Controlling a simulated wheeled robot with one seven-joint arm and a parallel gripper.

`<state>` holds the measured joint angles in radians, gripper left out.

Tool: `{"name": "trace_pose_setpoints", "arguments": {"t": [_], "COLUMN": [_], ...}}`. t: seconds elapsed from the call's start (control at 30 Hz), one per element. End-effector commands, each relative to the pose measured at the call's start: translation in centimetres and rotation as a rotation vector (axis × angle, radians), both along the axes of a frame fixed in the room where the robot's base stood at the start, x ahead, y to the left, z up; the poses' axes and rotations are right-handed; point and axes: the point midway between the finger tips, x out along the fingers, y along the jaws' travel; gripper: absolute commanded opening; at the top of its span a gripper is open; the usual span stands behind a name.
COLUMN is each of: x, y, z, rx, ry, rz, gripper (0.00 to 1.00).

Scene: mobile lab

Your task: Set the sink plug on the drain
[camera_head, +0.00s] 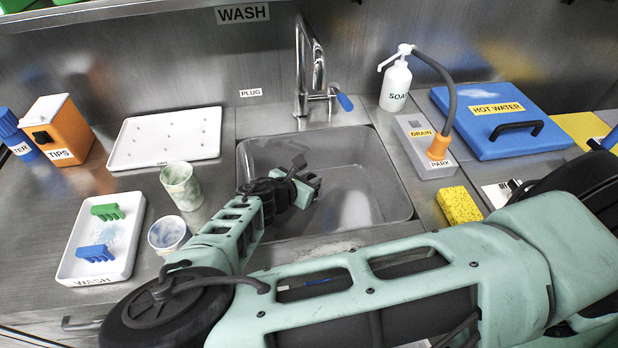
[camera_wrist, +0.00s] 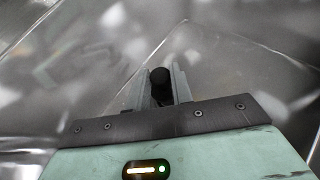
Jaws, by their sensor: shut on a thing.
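The steel sink basin (camera_head: 362,160) is in the middle of the head view, below the tap. My gripper (camera_head: 312,184) is over the basin, reaching in from the left. In the wrist view my gripper (camera_wrist: 161,84) is shut on a small dark round-topped thing, which looks like the sink plug (camera_wrist: 160,80). Only its upper part shows between the fingers; in the head view I cannot make it out. The drain is not visible in either view. I cannot tell how far the plug is above the basin floor.
The tap (camera_head: 309,65) rises behind the basin. A soap bottle (camera_head: 397,82) and a grey park block (camera_head: 425,148) stand to the right, with a yellow sponge (camera_head: 459,205). Two cups (camera_head: 181,186) and a wash tray (camera_head: 101,240) stand to the left.

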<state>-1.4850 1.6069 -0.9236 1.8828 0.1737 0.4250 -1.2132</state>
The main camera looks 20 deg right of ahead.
Motion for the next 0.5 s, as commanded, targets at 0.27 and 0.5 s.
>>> {"name": "trace_pose_setpoints", "arguments": {"t": [0.27, 0.5], "x": [0.01, 0.01], "y": [-0.02, -0.01], "z": [-0.88, -1.12], "rx": [0.000, 0.000], "ry": [0.000, 0.000], "rz": [-0.001, 0.000], "gripper": [0.00, 0.31]}}
